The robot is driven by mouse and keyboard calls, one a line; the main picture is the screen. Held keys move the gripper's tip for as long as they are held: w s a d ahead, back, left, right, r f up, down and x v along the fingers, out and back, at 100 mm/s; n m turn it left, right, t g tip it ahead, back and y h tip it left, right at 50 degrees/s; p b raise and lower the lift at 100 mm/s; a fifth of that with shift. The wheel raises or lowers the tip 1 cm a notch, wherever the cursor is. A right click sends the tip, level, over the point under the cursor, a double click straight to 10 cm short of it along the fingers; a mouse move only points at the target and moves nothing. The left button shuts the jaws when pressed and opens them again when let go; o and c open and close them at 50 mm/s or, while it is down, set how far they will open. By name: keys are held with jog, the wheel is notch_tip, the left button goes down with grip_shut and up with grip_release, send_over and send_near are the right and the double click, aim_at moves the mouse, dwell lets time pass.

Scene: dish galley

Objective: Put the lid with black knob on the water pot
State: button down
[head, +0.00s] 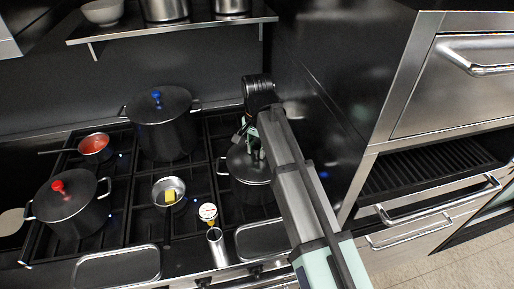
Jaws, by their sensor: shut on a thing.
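My gripper (252,150) is at the back right burner area, pointing down and shut on the knob of a dark lid (240,166). The black knob is mostly hidden by my fingers. The lid is over a dark pot (252,189) with side handles, which I take for the water pot. The lid looks level and roughly centred on the pot's rim. I cannot tell whether it rests on the rim or hangs just above it. The inside of the pot is hidden.
A pot with a blue-knobbed lid (161,123) and one with a red-knobbed lid (66,198) stand on the stove. A small pan with a yellow block (169,191), a red-filled pan (95,146), a jar (208,214) and a metal cylinder (216,246) are nearby. A dark wall (318,110) is close right.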

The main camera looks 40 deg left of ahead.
jog(key=shift+f, duration=0.45)
dwell(1.1)
jog(key=shift+c, duration=1.2)
grip_release()
jog(key=shift+r, duration=0.15)
jog(key=shift+r+p, duration=2.4)
jog(key=shift+r, duration=1)
jog(key=shift+d, duration=0.1)
